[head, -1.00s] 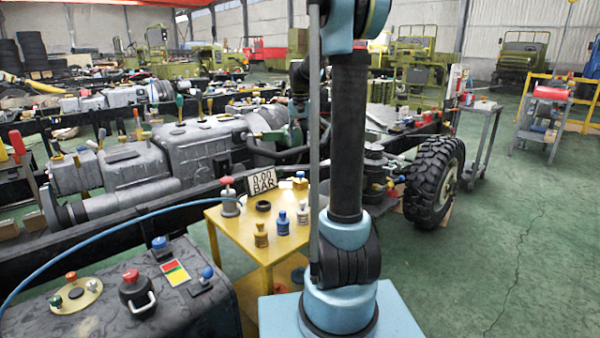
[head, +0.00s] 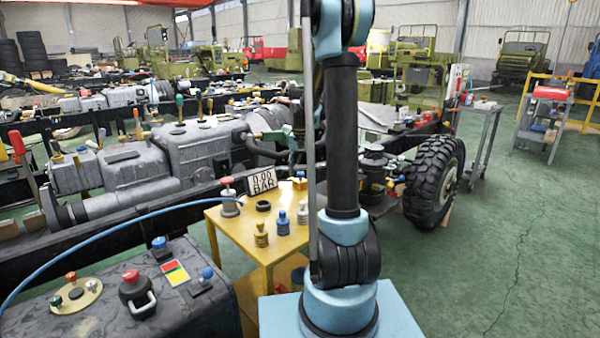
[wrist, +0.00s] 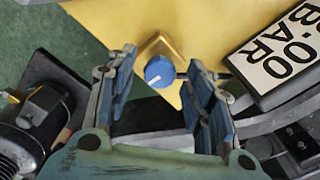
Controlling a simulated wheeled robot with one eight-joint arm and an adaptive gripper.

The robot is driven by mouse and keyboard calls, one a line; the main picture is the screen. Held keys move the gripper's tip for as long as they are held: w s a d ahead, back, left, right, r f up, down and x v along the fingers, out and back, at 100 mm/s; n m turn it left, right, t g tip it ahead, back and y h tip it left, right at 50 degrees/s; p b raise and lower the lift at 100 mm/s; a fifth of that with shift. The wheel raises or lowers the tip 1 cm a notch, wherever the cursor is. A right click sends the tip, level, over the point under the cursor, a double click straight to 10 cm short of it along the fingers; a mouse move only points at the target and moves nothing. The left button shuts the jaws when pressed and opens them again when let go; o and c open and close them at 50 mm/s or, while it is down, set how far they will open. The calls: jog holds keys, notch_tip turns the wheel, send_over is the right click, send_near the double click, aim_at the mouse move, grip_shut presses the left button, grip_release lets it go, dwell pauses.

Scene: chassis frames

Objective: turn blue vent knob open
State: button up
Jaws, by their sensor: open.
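The blue knob (wrist: 159,71) shows in the wrist view, round with a white pointer line toward its lower left. It sits on a small yellow mount at the edge of the yellow table (wrist: 210,22). In the head view the knob (head: 300,174) is small, at the table's far right corner. My gripper (wrist: 163,82) is open, one finger on each side of the knob in the picture. I cannot tell the depth gap, and the fingers do not visibly touch it. In the head view my gripper end is small and hard to make out.
The 0.00 BAR sign (wrist: 278,50) is close to the right finger. A dark cylindrical part (wrist: 35,120) lies at the wrist view's left. Several blue, yellow and white knobbed pieces stand on the table, including a blue one (head: 282,218). A large tyre (head: 432,188) is at right.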

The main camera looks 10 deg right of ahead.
aim_at(300, 172)
jog(key=shift+c, duration=0.6)
jog(key=c, duration=0.9)
jog(key=shift+c, duration=0.2)
jog(key=shift+n, duration=0.5)
jog(key=o, duration=1.1)
jog(key=shift+c, duration=0.2)
jog(key=shift+r, duration=0.1)
notch_tip(300, 172, up, 12)
